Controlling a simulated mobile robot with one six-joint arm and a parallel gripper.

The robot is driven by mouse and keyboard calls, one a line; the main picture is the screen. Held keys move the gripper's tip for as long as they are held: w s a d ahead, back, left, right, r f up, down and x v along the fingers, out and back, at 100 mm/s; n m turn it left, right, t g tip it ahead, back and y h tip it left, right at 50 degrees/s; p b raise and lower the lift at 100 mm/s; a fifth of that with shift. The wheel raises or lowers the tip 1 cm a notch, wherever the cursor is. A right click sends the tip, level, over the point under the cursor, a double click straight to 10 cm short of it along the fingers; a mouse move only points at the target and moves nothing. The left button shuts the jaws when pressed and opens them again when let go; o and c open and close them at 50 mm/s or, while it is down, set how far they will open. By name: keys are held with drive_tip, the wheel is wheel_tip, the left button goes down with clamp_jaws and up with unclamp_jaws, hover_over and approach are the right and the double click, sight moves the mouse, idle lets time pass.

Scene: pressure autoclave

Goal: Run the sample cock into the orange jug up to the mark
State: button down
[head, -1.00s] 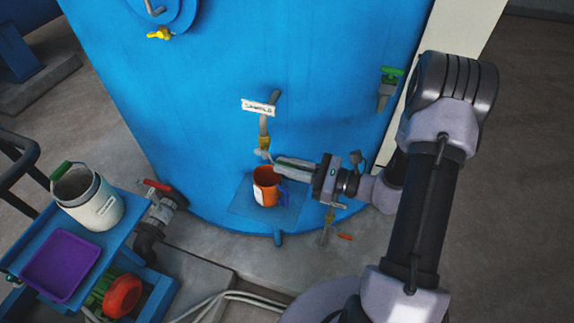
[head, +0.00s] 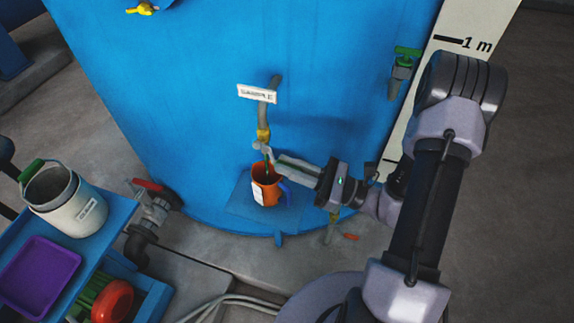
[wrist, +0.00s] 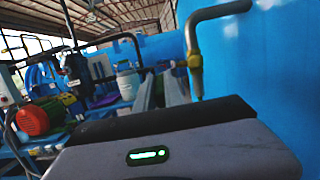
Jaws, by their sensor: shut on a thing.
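The sample cock (head: 263,135), a grey pipe with a yellow body under a SAMPLE label (head: 257,94), comes out of the blue tank. It also shows in the wrist view (wrist: 195,62). My gripper (head: 273,156) is at the cock's lower end, shut on what seems to be its handle, which the fingers mostly hide. The orange jug (head: 267,186), with a white label and blue handle, stands upright below the cock. A thin dark line runs from the cock toward the jug's mouth; I cannot tell surely whether it is liquid. The level and mark are not readable.
The jug stands on a small blue shelf (head: 240,203) at the tank's (head: 185,90) foot. A red-handled valve (head: 152,205) is at lower left. A blue cart (head: 112,222) carries a white container (head: 72,205) and a purple tray (head: 40,275). A green-handled valve (head: 405,60) is at right.

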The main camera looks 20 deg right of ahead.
drive_tip(key=shift+f, duration=0.15)
drive_tip(key=c, duration=1.4)
unclamp_jaws()
drive_tip(key=shift+c, duration=0.2)
drive_tip(key=p+v, duration=0.3)
drive_tip(key=v, duration=1.4)
drive_tip(key=shift+d+f, duration=0.2)
drive_tip(key=shift+f, duration=0.2)
